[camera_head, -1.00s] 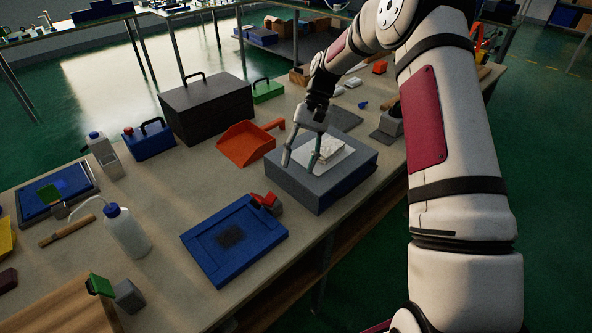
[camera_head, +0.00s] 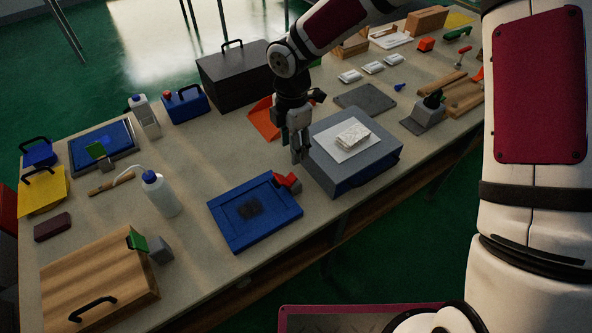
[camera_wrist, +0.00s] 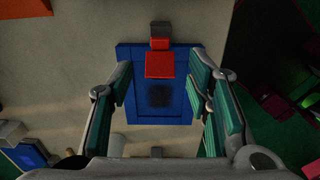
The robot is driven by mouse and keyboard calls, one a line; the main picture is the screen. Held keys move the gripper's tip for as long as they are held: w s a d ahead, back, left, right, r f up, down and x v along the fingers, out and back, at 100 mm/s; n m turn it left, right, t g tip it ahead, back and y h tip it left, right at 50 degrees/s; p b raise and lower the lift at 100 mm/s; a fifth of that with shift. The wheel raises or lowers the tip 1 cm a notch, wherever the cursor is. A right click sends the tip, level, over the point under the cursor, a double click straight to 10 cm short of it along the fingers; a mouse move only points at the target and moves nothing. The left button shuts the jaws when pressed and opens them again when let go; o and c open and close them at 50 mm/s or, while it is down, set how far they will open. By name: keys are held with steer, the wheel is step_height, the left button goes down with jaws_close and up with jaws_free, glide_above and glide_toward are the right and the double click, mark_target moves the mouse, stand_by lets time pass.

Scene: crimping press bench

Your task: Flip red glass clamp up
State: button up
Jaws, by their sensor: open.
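The red clamp (camera_head: 287,181) sits on a grey block at the back right edge of the blue framed panel (camera_head: 228,229). Its red flap lies over the panel's edge. In the wrist view the red clamp (camera_wrist: 160,63) is near the picture's middle, above the dark square on the blue panel (camera_wrist: 182,105). My gripper (camera_head: 300,157) is above and just behind the clamp, apart from it, pointing down. In the wrist view my open gripper (camera_wrist: 160,105) has its two green-padded fingers on either side of the panel, with nothing between them.
A grey box (camera_head: 345,180) with a white pad stands right of the panel, close to my gripper. A white bottle (camera_head: 160,196) stands to the left. The orange dustpan (camera_head: 264,119) lies behind my gripper. A wooden board with a green clamp (camera_head: 137,239) is at front left.

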mark_target(293, 175)
step_height(293, 175, down, 11)
steer(key=shift+f+p, duration=0.1)
steer(key=shift+p, duration=0.4)
steer(key=c, duration=0.8)
steer(key=shift+w, duration=0.1)
steer(key=shift+c, duration=0.9)
